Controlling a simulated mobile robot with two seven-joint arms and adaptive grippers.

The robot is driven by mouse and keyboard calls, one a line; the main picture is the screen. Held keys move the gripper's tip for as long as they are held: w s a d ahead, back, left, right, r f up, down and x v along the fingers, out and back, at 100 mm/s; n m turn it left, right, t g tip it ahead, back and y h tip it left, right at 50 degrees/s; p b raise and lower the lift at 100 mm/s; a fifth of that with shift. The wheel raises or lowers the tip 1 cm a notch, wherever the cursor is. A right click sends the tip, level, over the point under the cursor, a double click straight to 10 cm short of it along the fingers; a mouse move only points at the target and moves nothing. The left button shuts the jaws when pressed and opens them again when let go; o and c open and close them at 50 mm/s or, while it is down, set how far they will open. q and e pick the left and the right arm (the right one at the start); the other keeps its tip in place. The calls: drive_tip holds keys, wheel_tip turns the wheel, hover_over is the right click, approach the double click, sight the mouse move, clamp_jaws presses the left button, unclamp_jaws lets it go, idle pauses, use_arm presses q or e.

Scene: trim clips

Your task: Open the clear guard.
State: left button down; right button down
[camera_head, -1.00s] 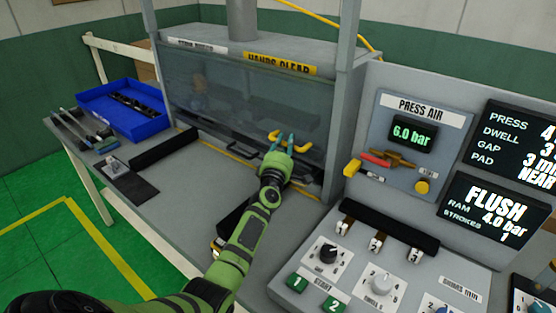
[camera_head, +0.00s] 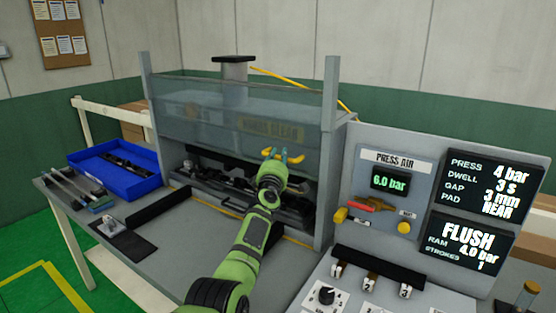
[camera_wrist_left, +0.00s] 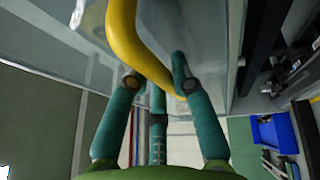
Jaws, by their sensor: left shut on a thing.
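The clear guard (camera_head: 215,112) is a see-through panel across the press front. It is raised, and its lower edge stands above an open gap into the press. A yellow handle (camera_head: 296,158) sits at its lower edge. My left gripper (camera_head: 275,155) is shut on the yellow handle, and its green arm reaches up from below. In the left wrist view the handle (camera_wrist_left: 125,40) curves between the teal fingers (camera_wrist_left: 155,85), with the clear panel beside it. My right gripper is not in view.
A grey post (camera_head: 328,150) stands right of the guard. The press air panel (camera_head: 388,190) and its controls are further right. A blue tray (camera_head: 115,170) and tools lie at the left of the bench (camera_head: 185,245). The middle of the bench is mostly clear.

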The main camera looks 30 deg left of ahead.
use_arm(q)
drive_tip(key=shift+r, duration=0.1)
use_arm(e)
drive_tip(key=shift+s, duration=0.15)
use_arm(q)
drive_tip(key=c, duration=1.2)
unclamp_jaws()
drive_tip(key=shift+c, duration=0.2)
drive_tip(key=shift+o, duration=0.9)
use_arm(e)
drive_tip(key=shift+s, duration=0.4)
use_arm(q)
drive_tip(key=shift+d, duration=0.1)
drive_tip(key=v, duration=0.5)
drive_tip(key=shift+s, duration=0.2)
drive_tip(key=shift+v, duration=1.05)
